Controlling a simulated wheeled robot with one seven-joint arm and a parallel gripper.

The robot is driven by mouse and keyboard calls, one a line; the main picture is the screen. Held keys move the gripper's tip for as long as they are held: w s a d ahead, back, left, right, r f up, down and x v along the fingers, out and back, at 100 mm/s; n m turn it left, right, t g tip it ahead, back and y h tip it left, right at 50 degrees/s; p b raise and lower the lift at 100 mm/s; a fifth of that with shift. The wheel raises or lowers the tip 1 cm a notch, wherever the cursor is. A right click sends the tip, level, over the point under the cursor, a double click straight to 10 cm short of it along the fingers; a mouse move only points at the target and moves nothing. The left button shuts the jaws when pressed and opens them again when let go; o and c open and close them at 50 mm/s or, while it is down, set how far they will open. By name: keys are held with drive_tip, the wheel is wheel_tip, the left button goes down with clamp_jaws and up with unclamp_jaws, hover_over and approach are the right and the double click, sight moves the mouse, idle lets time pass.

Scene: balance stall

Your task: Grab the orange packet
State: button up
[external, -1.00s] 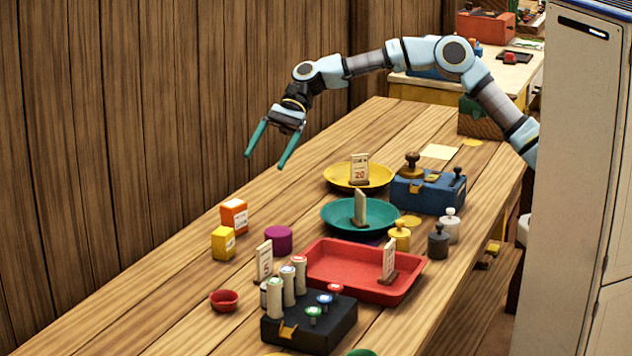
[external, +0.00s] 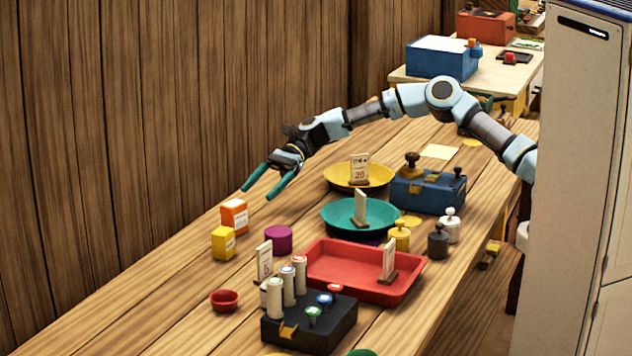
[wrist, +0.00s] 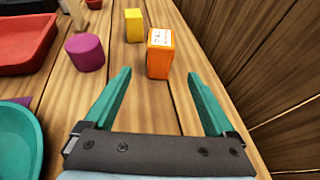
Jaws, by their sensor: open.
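The orange packet (external: 234,217) is a small upright box with a white label, standing on the wooden table near the wall. In the wrist view the orange packet (wrist: 160,57) lies ahead of the fingertips, roughly between their lines. My gripper (external: 256,193) has two teal fingers and is open and empty. It is close to the packet, above the table and to the packet's upper right in the external view. In the wrist view my gripper (wrist: 160,75) has its fingers spread wider than the packet, with nothing between them.
A teal dish (external: 335,222), a yellow dish (external: 335,183) and a red tray (external: 345,285) are farther right. The wooden wall (external: 150,120) runs along the left.

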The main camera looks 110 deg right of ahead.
drive_tip(key=shift+w+a+f, duration=0.1)
drive_tip(key=shift+w+f, duration=0.05)
drive_tip(key=shift+f, duration=0.15)
approach(226, 223)
drive_tip(key=shift+w+a+f+p, duration=0.35)
drive_tip(key=shift+w+f, duration=0.1)
drive_tip(key=shift+f, duration=0.25)
drive_tip(key=x, duration=0.2)
drive_tip(key=r+p+x, duration=0.1)
drive_tip(key=x, duration=0.1)
drive_tip(key=shift+w+a+f, duration=0.2)
drive_tip(key=shift+w+a, duration=0.1)
drive_tip(key=shift+w, duration=0.15)
drive_tip(key=shift+w+a+f, duration=0.1)
drive_tip(key=shift+w+f, duration=0.1)
clamp_jaws()
